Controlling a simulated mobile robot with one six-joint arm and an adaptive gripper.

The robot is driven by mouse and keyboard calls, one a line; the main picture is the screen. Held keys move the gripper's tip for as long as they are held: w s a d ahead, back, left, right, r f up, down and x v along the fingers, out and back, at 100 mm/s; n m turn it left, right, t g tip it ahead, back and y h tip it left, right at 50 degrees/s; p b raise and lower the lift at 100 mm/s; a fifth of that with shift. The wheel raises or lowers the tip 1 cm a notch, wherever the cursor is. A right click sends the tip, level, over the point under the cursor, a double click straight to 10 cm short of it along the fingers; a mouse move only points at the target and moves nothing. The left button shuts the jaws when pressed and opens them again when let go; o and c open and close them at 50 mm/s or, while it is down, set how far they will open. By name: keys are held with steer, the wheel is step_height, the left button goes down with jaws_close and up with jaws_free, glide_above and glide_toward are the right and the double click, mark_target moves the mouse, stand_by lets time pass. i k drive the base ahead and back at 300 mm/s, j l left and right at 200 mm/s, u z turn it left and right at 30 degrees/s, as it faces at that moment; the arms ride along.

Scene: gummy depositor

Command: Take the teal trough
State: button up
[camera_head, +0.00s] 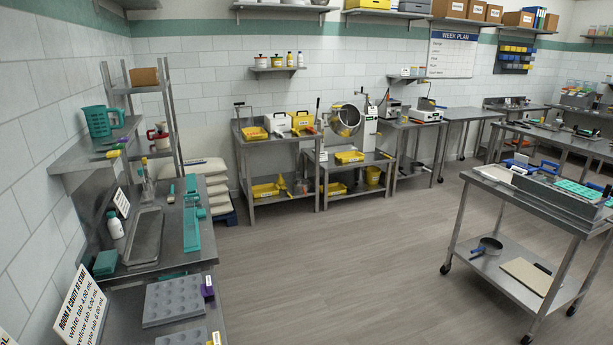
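A long, narrow teal piece (191,230), which looks like the trough, lies on the steel counter at the left, near its right edge. It is right of a grey metal tray (147,238). Its inside is too small to make out. A smaller teal block (105,262) sits at the counter's left side, and a teal jug (101,121) stands on the wall shelf above. My gripper is not in view.
A grey mould with round cavities (175,298) and a lettered sign (82,305) are at the near left. A wheeled steel cart (530,210) stands at the right. The wooden floor (330,270) between is clear.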

mark_target(190, 229)
steer(key=i+l+u, duration=0.1)
steer(key=i, duration=0.4)
steer(key=i+l+u, duration=0.1)
steer(key=i+l, duration=0.15)
steer(key=i, duration=0.25)
steer(key=i+l+u, duration=0.1)
steer(key=i+l, duration=0.15)
steer(key=i, duration=0.2)
steer(key=i+l+u, duration=0.15)
steer(key=i, duration=0.35)
steer(key=i+u, duration=0.3)
steer(key=i, duration=0.2)
steer(key=i+u, duration=0.3)
steer(key=i, duration=0.15)
steer(key=i+l+u, duration=0.15)
steer(key=i+u, duration=0.15)
steer(key=i, duration=0.2)
steer(key=i+l+u, duration=0.25)
steer(key=i, duration=0.2)
steer(key=i+u, duration=0.45)
steer(key=u, duration=0.25)
steer(key=i+u, duration=0.35)
steer(key=k, duration=0.1)
